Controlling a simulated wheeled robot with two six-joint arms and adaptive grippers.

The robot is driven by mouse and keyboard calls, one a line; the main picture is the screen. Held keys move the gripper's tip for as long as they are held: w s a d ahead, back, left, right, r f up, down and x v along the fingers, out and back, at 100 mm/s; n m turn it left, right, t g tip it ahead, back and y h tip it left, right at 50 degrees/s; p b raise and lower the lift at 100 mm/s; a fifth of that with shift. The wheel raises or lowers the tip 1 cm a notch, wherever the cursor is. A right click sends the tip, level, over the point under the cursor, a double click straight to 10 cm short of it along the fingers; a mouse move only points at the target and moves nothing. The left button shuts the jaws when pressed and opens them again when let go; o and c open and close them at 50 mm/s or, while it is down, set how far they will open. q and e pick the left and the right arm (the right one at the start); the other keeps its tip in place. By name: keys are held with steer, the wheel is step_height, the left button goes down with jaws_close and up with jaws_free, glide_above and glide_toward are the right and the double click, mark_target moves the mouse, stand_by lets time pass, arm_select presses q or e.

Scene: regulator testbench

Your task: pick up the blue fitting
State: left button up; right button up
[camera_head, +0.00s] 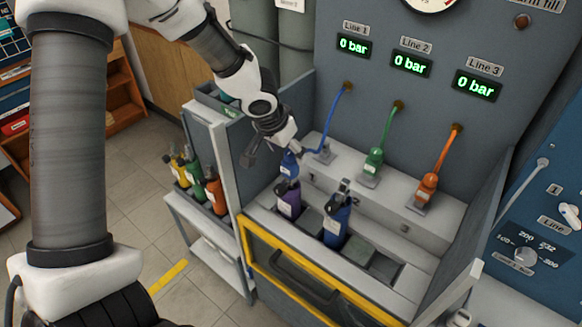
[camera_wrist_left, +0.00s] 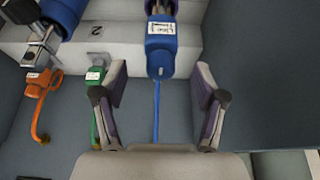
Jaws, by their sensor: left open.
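The blue fitting (camera_wrist_left: 160,52) lies ahead of my left gripper (camera_wrist_left: 160,88) in the left wrist view, roughly centred between the spread fingers and beyond their tips. A thin blue hose trails from it back between the fingers. In the head view the blue fitting (camera_head: 289,162) shows just below my left gripper (camera_head: 268,150), above the purple bottle (camera_head: 289,200). The fingers are open and hold nothing. Whether the fitting is joined to the purple bottle I cannot tell. My right gripper is in neither view.
A blue bottle (camera_head: 336,224) stands right of the purple one in the bench tray. Green (camera_head: 373,165) and orange (camera_head: 428,188) fittings sit on the back ledge with their hoses. A grey side wall (camera_head: 230,165) stands close left of the gripper. Small coloured bottles (camera_head: 213,190) stand outside it.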

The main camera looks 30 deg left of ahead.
mark_target(291, 161)
arm_select(q)
steer(key=x, duration=0.2)
steer(key=b+x, duration=0.1)
steer(key=x, duration=0.1)
steer(key=shift+s+f, duration=0.1)
steer(key=shift+f, duration=0.5)
steer(key=shift+r, duration=0.1)
jaws_close()
step_height(291, 161, up, 10)
steer(key=p, duration=0.6)
steer(key=shift+r+p, duration=0.2)
steer(key=shift+p, duration=0.2)
step_height(291, 161, up, 8)
steer(key=p, duration=0.1)
steer(key=shift+f, duration=0.2)
